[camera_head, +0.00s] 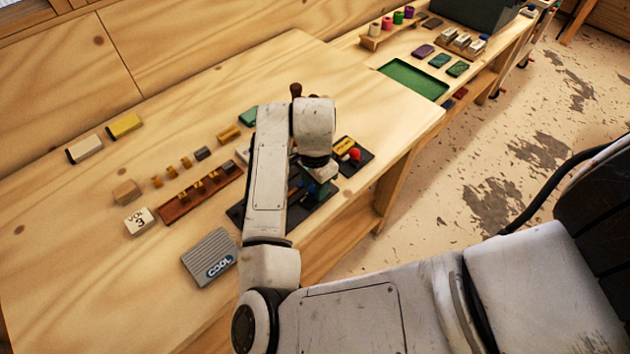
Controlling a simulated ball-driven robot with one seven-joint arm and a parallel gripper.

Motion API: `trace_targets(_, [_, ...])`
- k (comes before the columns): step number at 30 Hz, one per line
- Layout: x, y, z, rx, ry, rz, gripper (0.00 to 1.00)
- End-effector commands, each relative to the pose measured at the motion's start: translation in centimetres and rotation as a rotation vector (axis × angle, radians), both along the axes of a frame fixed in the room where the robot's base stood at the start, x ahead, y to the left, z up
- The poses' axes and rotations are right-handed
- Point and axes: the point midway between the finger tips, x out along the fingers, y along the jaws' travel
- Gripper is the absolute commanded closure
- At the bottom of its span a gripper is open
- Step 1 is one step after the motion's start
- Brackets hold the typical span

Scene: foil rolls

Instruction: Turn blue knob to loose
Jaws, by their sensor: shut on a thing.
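My white arm reaches over the wooden table to a dark panel (236,213). My gripper (312,190) points down at the panel's right part, just below the arm's wrist. It is small and dark here, and it is shut on what appears to be the blue knob. A little blue (294,186) shows beside the fingers; the knob's shape, its pointer and any loose marking are hidden or too small to make out. My forearm covers much of the panel's middle.
Right of my gripper is a dark plate with a yellow block (344,145) and a red ball-like knob (354,154). A brown rack (172,211) with small blocks and a grey COOL box (208,256) lie left. A green tray (414,79) lies at the back right. The table's front edge is close.

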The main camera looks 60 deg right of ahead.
Motion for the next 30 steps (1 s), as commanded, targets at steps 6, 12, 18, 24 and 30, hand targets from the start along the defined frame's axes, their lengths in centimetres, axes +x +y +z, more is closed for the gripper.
trace_targets(6, [0.04, 0.01, 0.25, -0.002, 0.000, 0.210, 0.95])
trace_targets(12, [0.04, 0.01, 0.24, -0.003, 0.000, 0.399, 0.95])
trace_targets(18, [0.04, 0.00, 0.17, -0.003, 0.000, 0.574, 0.95])
trace_targets(24, [0.07, 0.06, 0.11, 0.000, -0.002, 0.713, 0.95])
trace_targets(30, [0.11, 0.07, 0.08, -0.002, -0.002, 0.805, 0.95])
